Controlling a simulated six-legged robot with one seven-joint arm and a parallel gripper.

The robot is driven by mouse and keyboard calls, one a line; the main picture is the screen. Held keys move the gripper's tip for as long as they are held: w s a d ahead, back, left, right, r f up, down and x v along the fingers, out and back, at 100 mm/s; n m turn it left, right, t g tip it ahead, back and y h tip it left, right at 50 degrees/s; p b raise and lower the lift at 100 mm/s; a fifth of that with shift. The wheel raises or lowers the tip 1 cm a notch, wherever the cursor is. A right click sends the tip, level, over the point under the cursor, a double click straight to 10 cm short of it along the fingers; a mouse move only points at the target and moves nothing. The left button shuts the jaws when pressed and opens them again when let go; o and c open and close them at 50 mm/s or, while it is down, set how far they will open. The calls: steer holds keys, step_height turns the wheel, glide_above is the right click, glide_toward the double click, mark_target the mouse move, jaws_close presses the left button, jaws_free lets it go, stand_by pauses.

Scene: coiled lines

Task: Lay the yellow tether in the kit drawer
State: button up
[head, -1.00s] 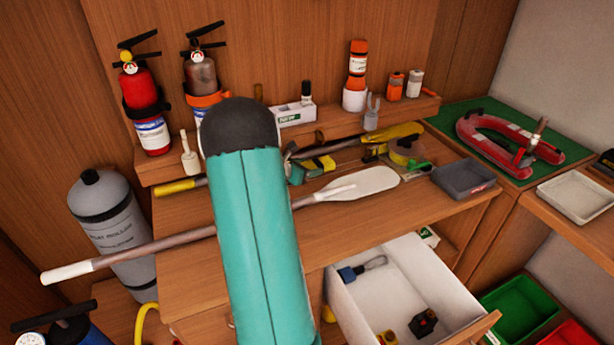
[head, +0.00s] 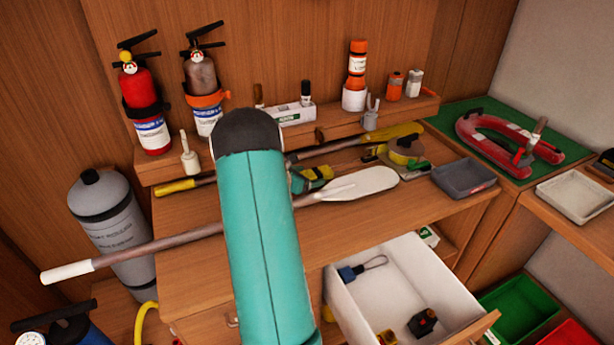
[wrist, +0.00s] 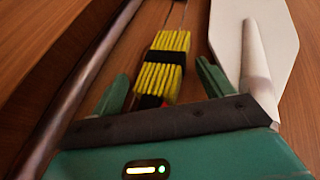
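The yellow tether (wrist: 163,68) is a folded yellow bundle with a black band, lying on the wooden bench top. A thin line or wire runs from its far end. My gripper (wrist: 162,74) is open, with one green finger on each side of the tether's near part and a visible gap at each side. In the head view my gripper (head: 308,180) is partly hidden behind my teal arm, and a bit of the yellow tether (head: 319,171) shows beside it. The kit drawer (head: 345,312) is pulled open, below and right of my gripper.
A white-bladed paddle (head: 362,184) lies close right of the tether; a yellow-bladed paddle (head: 395,133) lies behind. The drawer holds a blue clip (head: 350,273) and a dark device (head: 422,322); its middle is bare.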

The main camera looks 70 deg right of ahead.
steer(key=shift+r, duration=0.1)
steer(key=shift+w+a+r, duration=0.15)
steer(key=v, duration=1.1)
steer(key=shift+w+a+r, duration=0.1)
steer(key=shift+a+r, duration=0.05)
steer(key=shift+a, duration=0.25)
steer(key=w+a+r+m+t+y, duration=0.1)
steer(key=a+r, duration=0.4)
steer(key=a, duration=0.7)
steer(key=w+a+r+m+t+y, duration=0.1)
steer(key=a+r+m+t+y, duration=0.3)
steer(key=a, duration=0.9)
steer(key=w+a+r+m+t+y, duration=0.1)
steer(key=a+r+m, duration=0.4)
steer(key=a, duration=0.8)
steer(key=shift+w+r+m+t+y, duration=0.3)
steer(key=shift+w+m+t+y, duration=0.1)
steer(key=shift+t+y, duration=0.4)
steer(key=s+a+t+y, duration=0.1)
steer(key=a, duration=0.4)
steer(key=s+a+r+m+t+y, duration=0.1)
steer(key=s+a+y, duration=0.1)
steer(key=a, duration=0.2)
steer(key=s+a+r+m+t+y, duration=0.1)
steer(key=a, duration=0.4)
steer(key=shift+s+a+r+y, duration=0.15)
steer(key=shift+a+r+y, duration=0.1)
steer(key=shift+a+y, duration=0.1)
steer(key=shift+c, duration=1.1)
